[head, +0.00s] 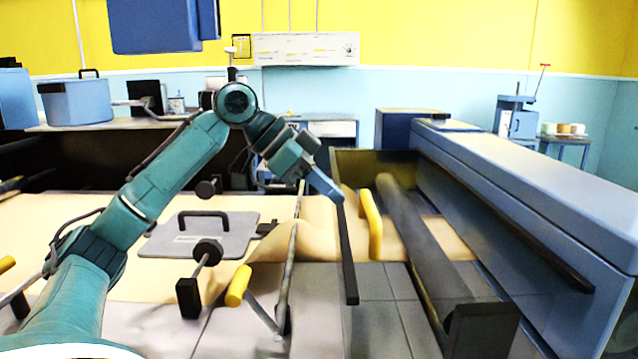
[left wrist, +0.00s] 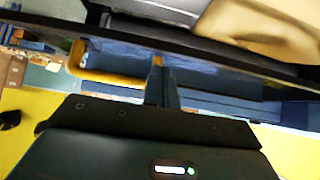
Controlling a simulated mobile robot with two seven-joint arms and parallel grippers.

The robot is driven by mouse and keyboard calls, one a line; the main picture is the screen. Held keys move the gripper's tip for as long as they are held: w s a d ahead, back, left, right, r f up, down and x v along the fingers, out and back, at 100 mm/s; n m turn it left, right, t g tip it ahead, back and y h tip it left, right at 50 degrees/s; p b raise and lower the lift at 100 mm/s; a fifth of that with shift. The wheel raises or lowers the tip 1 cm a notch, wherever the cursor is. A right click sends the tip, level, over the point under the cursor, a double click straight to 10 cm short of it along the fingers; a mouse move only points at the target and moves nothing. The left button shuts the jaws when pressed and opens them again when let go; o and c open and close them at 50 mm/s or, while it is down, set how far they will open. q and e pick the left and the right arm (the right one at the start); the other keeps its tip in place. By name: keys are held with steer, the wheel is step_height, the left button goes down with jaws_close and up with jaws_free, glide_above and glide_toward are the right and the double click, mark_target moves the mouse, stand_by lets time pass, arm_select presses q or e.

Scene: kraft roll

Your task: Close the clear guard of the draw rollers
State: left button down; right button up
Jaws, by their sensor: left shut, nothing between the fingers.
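The clear guard is see-through and hard to make out; its dark edge bar (head: 348,255) and yellow handle (head: 370,222) show left of the dark draw roller (head: 415,235). Its exact tilt is unclear. My left gripper (head: 335,195) is shut and empty, its blue fingertips by the far end of the edge bar, left of the handle in the head view. In the left wrist view the shut fingers (left wrist: 162,85) overlap one end of a yellow handle (left wrist: 105,77), below a dark bar (left wrist: 160,40); contact cannot be told. My right gripper is not in view.
Brown kraft paper (head: 275,245) runs across the machine. A grey plate with a black handle (head: 200,235) lies on the left. A thin rod (head: 292,260) and a yellow-gripped lever (head: 238,285) stand near my arm. A long blue housing (head: 530,185) bounds the right side.

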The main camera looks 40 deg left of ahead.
arm_select(q)
steer(key=v, duration=1.1)
steer(key=shift+w+d+r+p, duration=0.25)
steer(key=shift+d+r+p, duration=0.05)
steer(key=shift+r, duration=0.1)
